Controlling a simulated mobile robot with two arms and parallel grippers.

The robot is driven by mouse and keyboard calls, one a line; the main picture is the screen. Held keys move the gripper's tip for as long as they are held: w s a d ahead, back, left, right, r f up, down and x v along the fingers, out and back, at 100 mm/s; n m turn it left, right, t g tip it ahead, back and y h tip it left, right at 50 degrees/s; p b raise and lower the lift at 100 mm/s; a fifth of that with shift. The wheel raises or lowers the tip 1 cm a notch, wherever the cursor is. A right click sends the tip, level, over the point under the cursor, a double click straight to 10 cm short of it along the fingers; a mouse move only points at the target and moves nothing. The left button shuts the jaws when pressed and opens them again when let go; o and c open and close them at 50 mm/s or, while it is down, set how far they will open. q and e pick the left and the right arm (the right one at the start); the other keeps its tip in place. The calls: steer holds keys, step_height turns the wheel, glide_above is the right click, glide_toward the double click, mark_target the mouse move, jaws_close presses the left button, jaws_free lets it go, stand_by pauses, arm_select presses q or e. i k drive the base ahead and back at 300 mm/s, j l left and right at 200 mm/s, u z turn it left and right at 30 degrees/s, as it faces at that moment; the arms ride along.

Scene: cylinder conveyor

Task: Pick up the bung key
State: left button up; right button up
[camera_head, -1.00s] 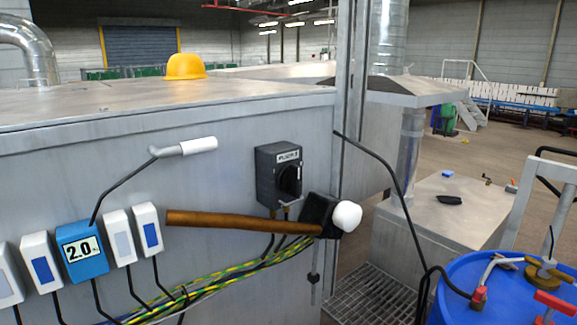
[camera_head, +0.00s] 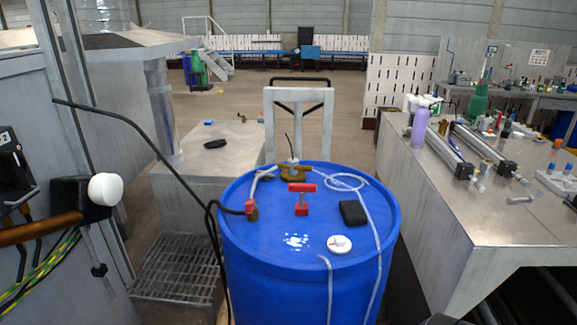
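A red T-shaped piece (camera_head: 301,197), which looks like the bung key, stands upright on top of the blue drum (camera_head: 290,268). Its crossbar is at the top and its stem goes down to the lid. A brass fitting (camera_head: 293,172) sits just behind it on the lid. A red-ended clamp (camera_head: 251,208) on a black cable is at the lid's left edge. Neither of my grippers can be made out in the head view. A small dark shape shows at the bottom edge, right of the drum, too cut off to identify.
The lid also carries a black block (camera_head: 353,213), a white round cap (camera_head: 339,244) and clear tubing (camera_head: 376,225). A metal bench (camera_head: 482,227) with cylinders stands right, and a low metal box (camera_head: 200,175) left. A mallet (camera_head: 70,205) and hanging black cable (camera_head: 150,140) are at left.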

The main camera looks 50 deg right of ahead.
mark_target(302, 207)
steer(key=z, duration=1.85)
